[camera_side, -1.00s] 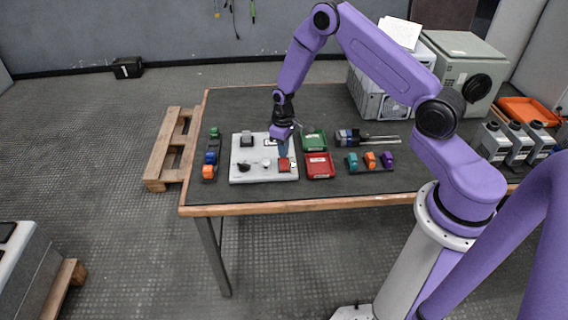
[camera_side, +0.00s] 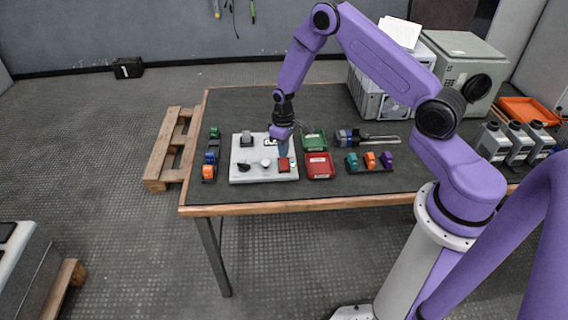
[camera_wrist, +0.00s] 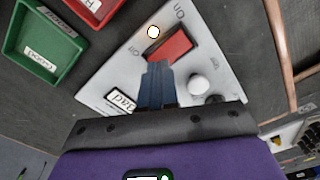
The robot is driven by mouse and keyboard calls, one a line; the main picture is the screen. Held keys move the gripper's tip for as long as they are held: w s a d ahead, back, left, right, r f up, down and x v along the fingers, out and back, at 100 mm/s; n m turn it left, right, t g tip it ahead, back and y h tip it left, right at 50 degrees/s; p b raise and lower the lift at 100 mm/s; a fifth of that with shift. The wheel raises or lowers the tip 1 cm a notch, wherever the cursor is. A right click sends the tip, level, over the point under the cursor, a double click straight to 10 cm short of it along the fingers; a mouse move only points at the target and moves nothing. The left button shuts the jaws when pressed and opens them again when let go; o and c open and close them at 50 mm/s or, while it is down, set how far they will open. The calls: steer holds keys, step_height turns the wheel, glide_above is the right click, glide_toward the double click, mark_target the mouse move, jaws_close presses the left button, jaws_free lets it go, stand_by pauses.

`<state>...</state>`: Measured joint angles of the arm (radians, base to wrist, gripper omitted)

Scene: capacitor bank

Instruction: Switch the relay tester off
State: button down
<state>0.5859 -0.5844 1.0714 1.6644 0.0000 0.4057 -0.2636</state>
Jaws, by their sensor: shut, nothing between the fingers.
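The relay tester (camera_side: 236,175) is a light grey panel lying on the table. Its red rocker switch (camera_wrist: 169,44) sits between the printed ON label (camera_wrist: 179,12) and a smaller label (camera_wrist: 134,52), apparently OFF. A small round lamp (camera_wrist: 153,32) beside the rocker shows bright white with a yellow rim. The red rocker also shows in the side view (camera_side: 284,164). My gripper (camera_wrist: 156,68) has its blue fingers together and empty, with the tips at the rocker's near edge, towards the smaller label's end. I cannot tell whether they touch it.
A white knob (camera_wrist: 198,84) stands close to the fingers, and a black knob (camera_side: 244,168) is farther off. A red bin (camera_side: 320,172) and a green bin (camera_side: 314,140) stand right of the panel. Colored blocks (camera_side: 370,160) lie further right. The table's front is clear.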

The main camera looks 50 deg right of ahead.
mark_target(283, 159)
steer(key=shift+f, duration=1.05)
stand_by(1.1)
steer(key=shift+r, duration=3.55)
steer(key=shift+a, duration=0.1)
steer(key=s+a+r+n, duration=0.5)
steer(key=s+a+r, duration=0.9)
steer(key=a+r, duration=0.15)
steer(key=s+d+r+n, duration=0.1)
steer(key=s+r+n, duration=0.1)
steer(key=s, duration=0.8)
steer(key=s+d+r+n, duration=0.2)
steer(key=s+r, duration=0.2)
steer(key=s, duration=0.6)
steer(key=shift+s+r+n, duration=0.25)
steer(key=shift+s+n, duration=0.05)
steer(key=shift+s, duration=0.05)
